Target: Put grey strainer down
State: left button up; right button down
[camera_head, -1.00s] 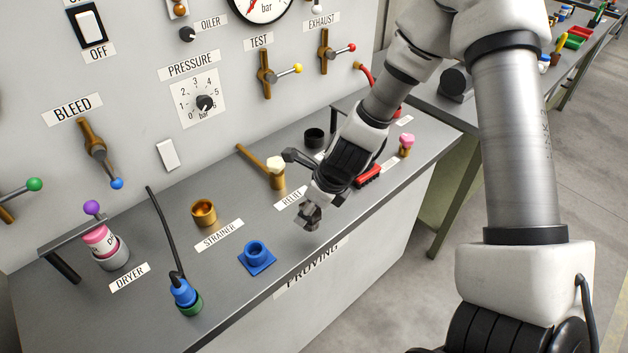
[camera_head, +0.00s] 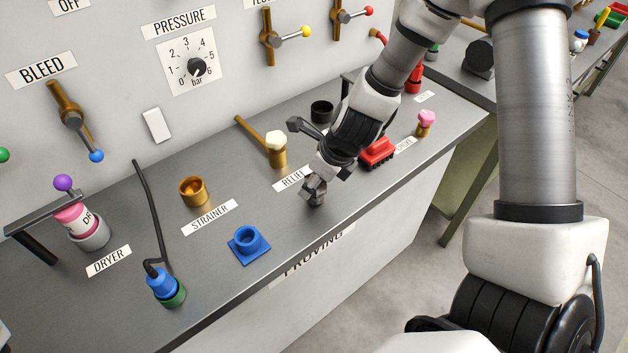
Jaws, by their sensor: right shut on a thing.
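My right gripper (camera_head: 318,180) reaches down from the upper right over the front part of the bench. It is shut on a small grey piece, the grey strainer (camera_head: 314,194), at its tip. The strainer is small and partly hidden by the fingers, and I cannot tell whether it touches the bench top. A brass cup (camera_head: 193,191) stands open behind the STRAINER label (camera_head: 210,217), to the left of the gripper. A blue square-based socket (camera_head: 248,247) sits between them, nearer the front edge. My left gripper is not in view.
The bench top (camera_head: 225,165) has free room around the brass cup. A brass fitting with a cream knob (camera_head: 277,142) and a red block (camera_head: 377,153) stand near my right arm. A blue-green plug (camera_head: 165,288) with a black cable and the dryer canister (camera_head: 82,226) stand left.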

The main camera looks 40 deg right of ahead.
jog(key=c, duration=0.8)
grip_release()
jog(key=shift+f, duration=0.15)
jog(key=o, duration=0.3)
jog(key=shift+w+d, duration=0.1)
jog(key=shift+d, duration=0.05)
jog(key=shift+r+p, duration=0.25)
jog(key=shift+p, duration=0.05)
jog(key=p+v, duration=1.1)
jog(key=v, duration=0.1)
